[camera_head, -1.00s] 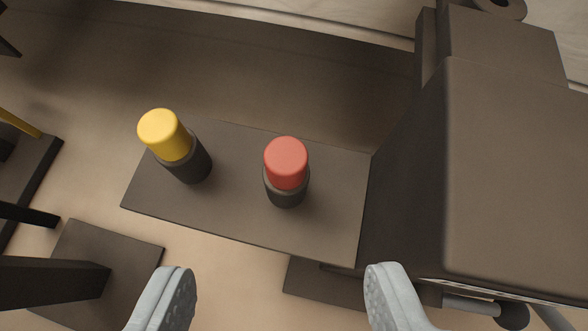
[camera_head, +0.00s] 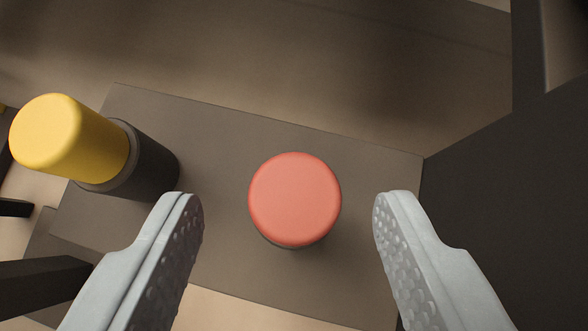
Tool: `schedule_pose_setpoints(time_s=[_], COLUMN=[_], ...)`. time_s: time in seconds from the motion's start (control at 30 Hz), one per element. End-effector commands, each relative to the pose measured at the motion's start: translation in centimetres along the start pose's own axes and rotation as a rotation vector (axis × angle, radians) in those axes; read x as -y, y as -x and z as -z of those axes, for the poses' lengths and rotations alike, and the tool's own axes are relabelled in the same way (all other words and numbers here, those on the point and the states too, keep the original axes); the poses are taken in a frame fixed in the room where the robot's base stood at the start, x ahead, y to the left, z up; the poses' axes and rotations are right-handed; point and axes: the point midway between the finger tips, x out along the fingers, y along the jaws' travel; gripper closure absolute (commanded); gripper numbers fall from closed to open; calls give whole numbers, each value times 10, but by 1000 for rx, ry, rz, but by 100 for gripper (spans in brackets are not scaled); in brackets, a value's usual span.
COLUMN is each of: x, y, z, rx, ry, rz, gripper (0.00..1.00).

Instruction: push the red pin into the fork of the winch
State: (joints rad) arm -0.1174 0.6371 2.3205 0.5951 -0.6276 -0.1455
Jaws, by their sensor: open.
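The red pin (camera_head: 294,199) stands upright in a dark sleeve, with its round red top facing me. The sleeve is almost wholly hidden under the top. My gripper (camera_head: 288,205) is open, with one grey finger on each side of the red pin and a clear gap on both sides. Neither finger appears to touch it. I cannot make out the fork of the winch in this view.
A yellow pin (camera_head: 70,138) stands in a dark sleeve to the left, close to my left finger. Both sleeves stand on a grey-brown plate (camera_head: 215,128). A large dark block (camera_head: 510,200) rises at the right, close to my right finger.

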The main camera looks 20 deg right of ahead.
Motion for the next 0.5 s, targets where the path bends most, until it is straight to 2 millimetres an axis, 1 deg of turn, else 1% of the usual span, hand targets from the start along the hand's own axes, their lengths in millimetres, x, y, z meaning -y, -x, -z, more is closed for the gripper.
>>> schedule_pose_setpoints(time_s=[0.17,0.3,0.4,0.5], x=[-2,-3,-3,-2], y=[-16,-34,-45,-50], z=[0,1,2,1], rx=[1,1,1,1], ry=[0,0,-1,0], rz=[-1,-1,-1,-1], gripper=[46,46,46,46])
